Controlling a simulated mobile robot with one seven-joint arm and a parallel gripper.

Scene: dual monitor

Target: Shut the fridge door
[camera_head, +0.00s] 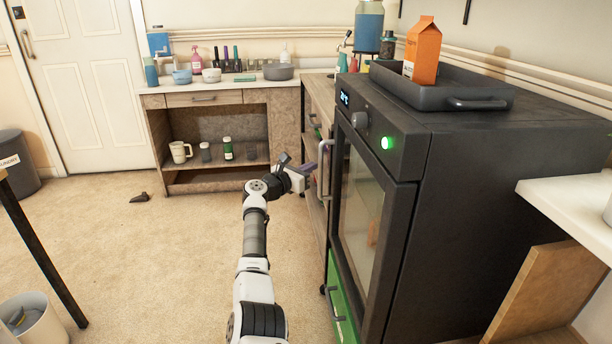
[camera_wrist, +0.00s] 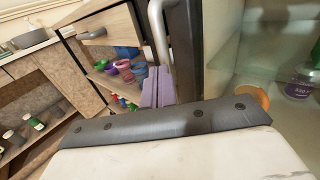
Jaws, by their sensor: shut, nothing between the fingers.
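The fridge (camera_head: 490,190) is a black box-shaped cabinet at the right of the head view, with a green light on its front. Its black-framed glass door (camera_head: 402,235) stands at or near the cabinet front; I cannot tell whether a gap is left. The pale upright door handle (camera_head: 324,165) is on the door's far side and also shows in the wrist view (camera_wrist: 157,30). My gripper (camera_head: 308,169) is just left of the handle, its purple-grey fingers (camera_wrist: 157,88) together and empty. I cannot tell whether they touch the handle or door.
A wooden counter (camera_head: 215,90) with bottles and bowls stands at the back, near open shelves beside the fridge. A black tray (camera_head: 480,104) and an orange carton (camera_head: 424,52) sit on the fridge. A white worktop (camera_head: 575,195) is at right. The floor (camera_head: 150,255) at left is mostly clear.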

